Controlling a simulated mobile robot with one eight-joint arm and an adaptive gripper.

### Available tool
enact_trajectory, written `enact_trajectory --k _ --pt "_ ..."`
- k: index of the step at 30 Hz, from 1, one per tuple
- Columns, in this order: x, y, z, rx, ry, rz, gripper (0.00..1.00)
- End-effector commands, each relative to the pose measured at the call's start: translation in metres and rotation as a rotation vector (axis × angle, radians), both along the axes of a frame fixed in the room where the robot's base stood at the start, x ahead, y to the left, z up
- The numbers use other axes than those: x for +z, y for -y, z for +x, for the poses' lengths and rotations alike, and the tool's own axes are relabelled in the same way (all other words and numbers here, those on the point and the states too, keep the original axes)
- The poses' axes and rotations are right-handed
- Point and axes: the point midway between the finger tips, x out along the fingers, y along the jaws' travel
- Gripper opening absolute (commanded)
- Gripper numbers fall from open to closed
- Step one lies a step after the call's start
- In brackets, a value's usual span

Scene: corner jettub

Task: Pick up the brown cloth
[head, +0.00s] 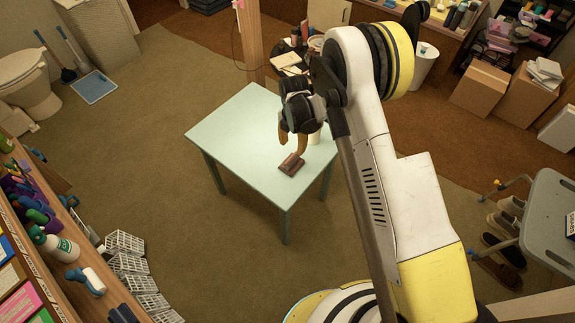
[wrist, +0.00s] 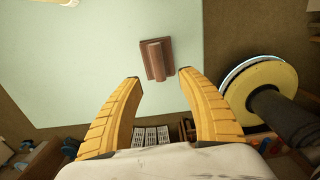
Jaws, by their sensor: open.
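The brown cloth (head: 291,164) lies folded on the pale green table (head: 240,130), close to the table's front edge. In the wrist view the cloth (wrist: 157,60) is a small brown block with a raised ridge, just beyond and between my fingertips. The cloth appears apart from both fingers.
A pale cylindrical item (head: 315,137) stands on the table behind my gripper, partly hidden. A shelf of bottles (head: 60,245) and white baskets (head: 130,260) are at the left. A grey shower chair (head: 545,215) is at the right. The tabletop left of the cloth is clear.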

Motion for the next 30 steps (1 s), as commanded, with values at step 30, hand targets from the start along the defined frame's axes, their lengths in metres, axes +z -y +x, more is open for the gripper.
enact_trajectory --k 30 --pt "-0.103 -0.003 0.003 -0.004 0.001 0.0 0.42"
